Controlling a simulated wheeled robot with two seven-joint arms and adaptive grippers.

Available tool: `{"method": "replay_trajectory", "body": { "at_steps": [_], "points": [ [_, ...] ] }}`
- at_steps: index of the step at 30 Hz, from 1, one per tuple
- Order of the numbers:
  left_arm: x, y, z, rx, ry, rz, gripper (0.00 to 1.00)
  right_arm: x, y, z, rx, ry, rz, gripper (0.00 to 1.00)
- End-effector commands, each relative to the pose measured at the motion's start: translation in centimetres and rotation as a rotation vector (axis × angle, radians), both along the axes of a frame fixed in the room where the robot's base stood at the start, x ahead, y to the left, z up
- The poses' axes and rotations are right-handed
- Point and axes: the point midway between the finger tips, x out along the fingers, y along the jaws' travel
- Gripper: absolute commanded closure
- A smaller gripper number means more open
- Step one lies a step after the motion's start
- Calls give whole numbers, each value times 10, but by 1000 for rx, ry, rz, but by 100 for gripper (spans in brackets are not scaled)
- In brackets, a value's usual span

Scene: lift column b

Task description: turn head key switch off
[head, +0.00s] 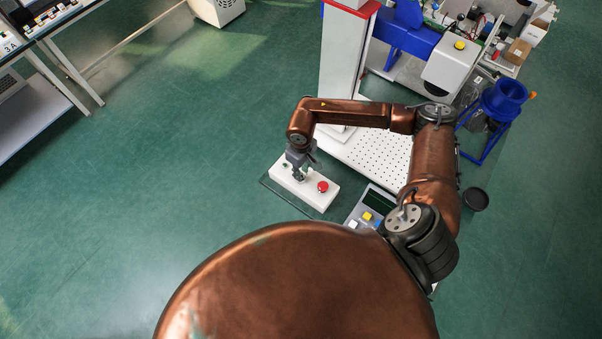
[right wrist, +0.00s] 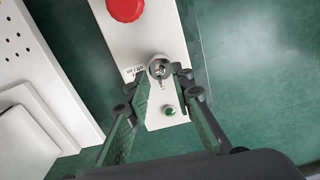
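The key switch (right wrist: 160,69) is a round silver lock with a key in it, on a white control box (right wrist: 110,45). In the head view the right gripper (head: 299,174) is over the left part of the box (head: 307,191) and hides the key switch. My left gripper is not in view.
A red mushroom button (head: 323,187) and a small green button (right wrist: 169,110) are on the same box. A white perforated plate (head: 368,155) and a grey keypad panel (head: 372,206) stand close by. Green floor is free to the left.

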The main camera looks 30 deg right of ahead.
Motion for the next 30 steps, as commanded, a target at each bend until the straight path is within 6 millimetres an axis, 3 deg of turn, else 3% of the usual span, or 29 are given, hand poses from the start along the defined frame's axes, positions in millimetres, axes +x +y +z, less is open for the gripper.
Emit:
{"method": "replay_trajectory", "body": {
  "at_steps": [21,30],
  "points": [
    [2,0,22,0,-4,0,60,0,0,66,1,-2,-1,78],
    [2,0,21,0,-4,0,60,0,0,68,0,-1,-1,78]
  ]
}}
